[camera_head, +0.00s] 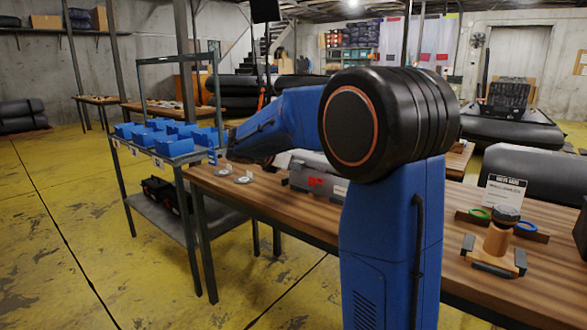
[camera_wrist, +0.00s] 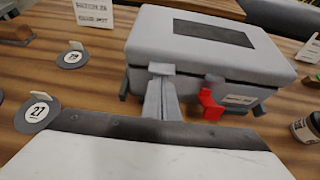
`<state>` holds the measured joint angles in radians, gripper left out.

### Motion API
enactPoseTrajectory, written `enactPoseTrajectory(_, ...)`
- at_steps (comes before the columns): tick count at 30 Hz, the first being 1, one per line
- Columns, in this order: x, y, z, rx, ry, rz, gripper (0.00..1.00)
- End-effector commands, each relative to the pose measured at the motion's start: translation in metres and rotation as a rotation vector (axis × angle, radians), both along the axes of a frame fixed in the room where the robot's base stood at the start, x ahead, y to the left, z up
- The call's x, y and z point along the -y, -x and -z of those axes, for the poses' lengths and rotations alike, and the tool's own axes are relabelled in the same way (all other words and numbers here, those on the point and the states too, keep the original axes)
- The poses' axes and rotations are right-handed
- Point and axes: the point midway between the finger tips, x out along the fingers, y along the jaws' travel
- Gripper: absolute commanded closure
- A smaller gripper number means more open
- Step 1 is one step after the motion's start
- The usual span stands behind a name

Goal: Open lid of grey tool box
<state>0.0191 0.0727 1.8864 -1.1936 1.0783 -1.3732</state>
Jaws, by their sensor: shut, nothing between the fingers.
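The grey tool box (camera_wrist: 200,65) sits on the wooden workbench with a dark panel on its lid (camera_wrist: 215,32). A dark seam runs between lid and body; the lid looks down, and I cannot tell if it is slightly raised. A red latch (camera_wrist: 211,100) is on the front face. My gripper (camera_wrist: 162,82) is shut and empty, its fingertips at the lid's front edge, left of the red latch, by a small grey tab. I cannot tell if they touch. In the head view the box (camera_head: 308,170) is partly hidden behind my blue arm.
Round numbered tags (camera_wrist: 38,112) lie left of the box, with a white card (camera_wrist: 93,12) behind them. A small jar (camera_wrist: 306,130) is on the right. A shelf of blue bins (camera_head: 172,146) stands left of the workbench (camera_head: 265,205).

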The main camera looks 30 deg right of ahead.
Motion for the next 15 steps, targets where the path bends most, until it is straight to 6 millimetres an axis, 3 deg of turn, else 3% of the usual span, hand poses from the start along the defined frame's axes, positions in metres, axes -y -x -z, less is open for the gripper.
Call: enactPoseTrajectory(15,0.002,-0.001,-0.028,0.001,0.000,0.000,1.00)
